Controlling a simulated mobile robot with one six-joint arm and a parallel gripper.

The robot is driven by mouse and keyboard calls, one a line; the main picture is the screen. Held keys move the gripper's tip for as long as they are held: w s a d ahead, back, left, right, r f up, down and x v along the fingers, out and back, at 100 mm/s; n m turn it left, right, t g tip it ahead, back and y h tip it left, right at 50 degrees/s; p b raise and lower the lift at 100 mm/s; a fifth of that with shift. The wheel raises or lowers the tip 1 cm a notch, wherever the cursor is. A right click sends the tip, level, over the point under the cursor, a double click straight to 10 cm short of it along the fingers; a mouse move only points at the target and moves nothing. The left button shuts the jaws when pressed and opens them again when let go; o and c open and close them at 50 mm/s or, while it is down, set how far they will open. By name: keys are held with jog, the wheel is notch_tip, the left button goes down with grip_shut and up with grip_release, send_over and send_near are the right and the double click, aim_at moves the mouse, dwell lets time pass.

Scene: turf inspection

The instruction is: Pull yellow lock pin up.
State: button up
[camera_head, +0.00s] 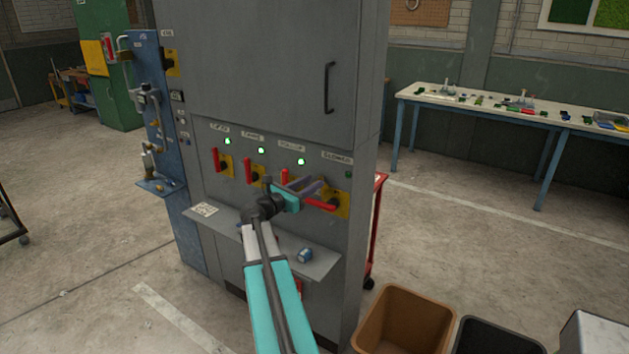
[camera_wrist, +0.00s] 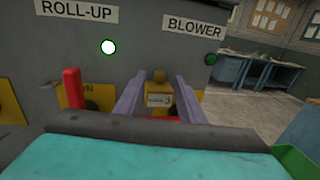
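In the wrist view, my gripper (camera_wrist: 160,86) has its two purple fingers apart. Between and beyond them is a yellow piece (camera_wrist: 158,86) with a dark knob on top and a small grey label, below the BLOWER sign. I cannot tell whether this is the lock pin itself or its plate. A red handle (camera_wrist: 160,118) lies level under it, partly hidden by my gripper body. In the head view, my gripper (camera_head: 312,187) is at the rightmost switch, whose yellow plate (camera_head: 343,204) and level red handle (camera_head: 320,204) show partly. No finger contact is clear.
The ROLL-UP handle (camera_wrist: 72,88) stands upright close left of my gripper. A grey shelf (camera_head: 275,243) with a blue can (camera_head: 305,255) juts out below. A brown bin (camera_head: 405,318) and a red cart (camera_head: 375,235) stand right of the cabinet. The BLOWER lamp (camera_wrist: 210,59) is dark.

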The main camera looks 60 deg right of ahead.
jog(key=shift+s+d, duration=0.15)
jog(key=shift+d, duration=0.55)
jog(key=shift+s+d, duration=0.1)
jog(key=shift+d, duration=0.55)
grip_shut()
